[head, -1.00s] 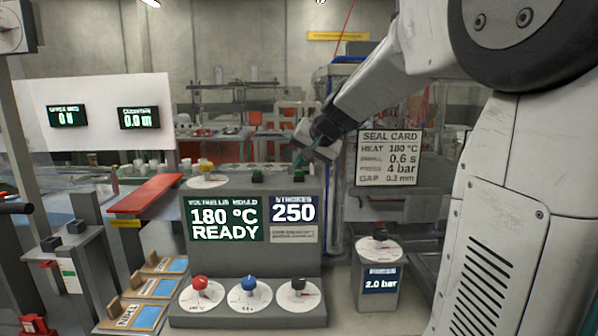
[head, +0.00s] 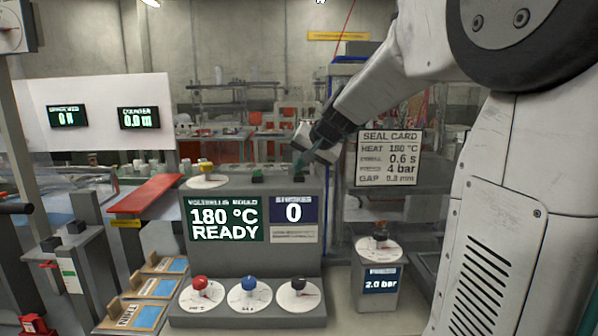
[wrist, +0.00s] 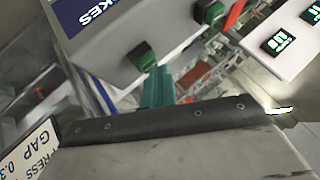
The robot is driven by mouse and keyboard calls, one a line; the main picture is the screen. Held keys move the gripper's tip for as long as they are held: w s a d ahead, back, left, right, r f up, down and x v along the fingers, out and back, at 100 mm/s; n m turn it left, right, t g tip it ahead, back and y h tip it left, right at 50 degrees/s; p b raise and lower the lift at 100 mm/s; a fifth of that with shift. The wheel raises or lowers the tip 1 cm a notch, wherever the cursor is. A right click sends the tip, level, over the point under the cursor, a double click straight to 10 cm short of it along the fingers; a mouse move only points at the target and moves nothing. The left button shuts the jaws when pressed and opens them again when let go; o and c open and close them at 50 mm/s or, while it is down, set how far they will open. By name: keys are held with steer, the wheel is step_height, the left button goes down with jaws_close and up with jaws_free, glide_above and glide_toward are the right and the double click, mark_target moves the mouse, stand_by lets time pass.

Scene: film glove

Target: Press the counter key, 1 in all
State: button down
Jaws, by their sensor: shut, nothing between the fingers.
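The grey press console (head: 257,260) has two dark green keys on its top, a left one (head: 257,177) and a right one (head: 299,178). The right key is above the blue counter display (head: 293,212), which reads 0. My gripper (head: 301,166) is shut and empty, its teal fingertips at the right key. In the wrist view the fingertips (wrist: 158,86) point at the near green key (wrist: 145,56), and the other green key (wrist: 212,12) is farther off. Whether the tips touch the key is unclear.
A green display (head: 225,218) reads 180 °C READY. Red, blue and black knobs (head: 249,293) line the console's lower ledge. A yellow knob (head: 207,170) is at its top left. A seal card (head: 388,158) stands to the right, above a small pedestal (head: 378,282) reading 2.0 bar.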

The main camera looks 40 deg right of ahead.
mark_target(302, 173)
steer(key=shift+r, duration=0.85)
steer(key=shift+r, duration=2.5)
steer(key=s+f, duration=0.1)
steer(key=s+a+f+g, duration=0.1)
steer(key=f, duration=0.1)
steer(key=s+f+g, duration=0.1)
steer(key=f, duration=0.1)
steer(key=shift+s+a+n, duration=0.3)
steer(key=shift+s+a, duration=0.05)
steer(key=shift+a, duration=0.05)
steer(key=s+a+f+n+g, duration=0.2)
steer(key=s+a+f, duration=0.2)
steer(key=s, duration=0.6)
steer(key=s+a+f+n+g, duration=0.2)
steer(key=s+a+f+n, duration=0.1)
steer(key=s+a, duration=0.4)
steer(key=s+a+f+n+g, duration=0.2)
steer(key=s+a+f, duration=0.3)
steer(key=s, duration=0.8)
steer(key=shift+a+f+n, duration=0.2)
steer(key=shift+a+n, duration=0.3)
steer(key=shift+a, duration=0.1)
